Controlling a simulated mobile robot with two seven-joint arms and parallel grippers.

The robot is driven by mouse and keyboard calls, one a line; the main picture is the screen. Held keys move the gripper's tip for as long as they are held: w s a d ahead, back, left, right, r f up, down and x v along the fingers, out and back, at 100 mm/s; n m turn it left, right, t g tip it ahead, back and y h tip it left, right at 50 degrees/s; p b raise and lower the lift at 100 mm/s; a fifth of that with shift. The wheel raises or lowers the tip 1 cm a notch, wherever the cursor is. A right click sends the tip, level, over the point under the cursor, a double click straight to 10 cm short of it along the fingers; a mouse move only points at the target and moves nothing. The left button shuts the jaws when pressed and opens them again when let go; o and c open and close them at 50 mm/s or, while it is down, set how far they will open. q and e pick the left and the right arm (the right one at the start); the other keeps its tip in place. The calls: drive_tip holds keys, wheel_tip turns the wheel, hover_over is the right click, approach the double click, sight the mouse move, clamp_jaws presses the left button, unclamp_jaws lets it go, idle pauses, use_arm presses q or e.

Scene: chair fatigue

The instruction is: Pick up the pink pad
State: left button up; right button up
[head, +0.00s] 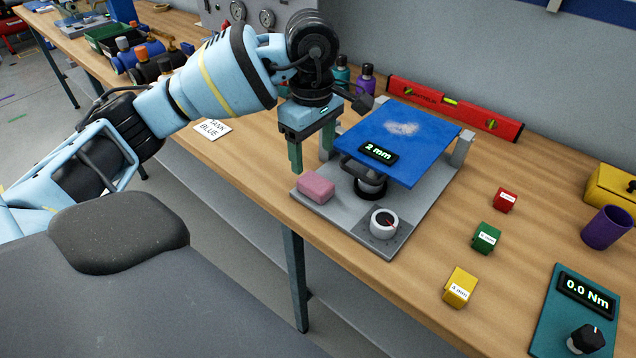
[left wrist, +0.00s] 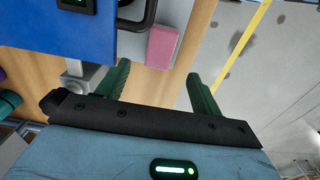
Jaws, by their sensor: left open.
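The pink pad (head: 316,187) is a small block lying on the front left corner of a grey base plate (head: 337,222). It also shows at the top of the left wrist view (left wrist: 162,46). My left gripper (head: 312,158) is open and empty, with its green fingers pointing down above and behind the pad. In the left wrist view the fingers (left wrist: 158,82) are spread apart, and the pad lies beyond them, apart from both. My right gripper is in neither view.
A blue plate (head: 420,130) with a "2 mm" display (head: 377,152) stands raised beside the pad. A dial (head: 383,222) is at the base plate's front. Red (head: 505,199), green (head: 487,237) and yellow blocks (head: 460,287) stand to the right. The table's front edge is close to the pad.

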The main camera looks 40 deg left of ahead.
sight(314, 180)
use_arm(q)
drive_tip(key=shift+s+f, duration=0.15)
drive_tip(key=shift+f, duration=0.8)
drive_tip(key=shift+w+f, duration=0.3)
drive_tip(key=shift+f, duration=0.05)
wheel_tip(314, 180, down, 5)
drive_tip(key=shift+s+r, duration=0.1)
drive_tip(key=shift+r, duration=0.05)
drive_tip(key=shift+f, duration=0.2)
drive_tip(key=shift+c, duration=0.3)
drive_tip(key=c, duration=1)
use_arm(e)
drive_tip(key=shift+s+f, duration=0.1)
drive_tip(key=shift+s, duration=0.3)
use_arm(q)
drive_tip(key=shift+r, duration=0.15)
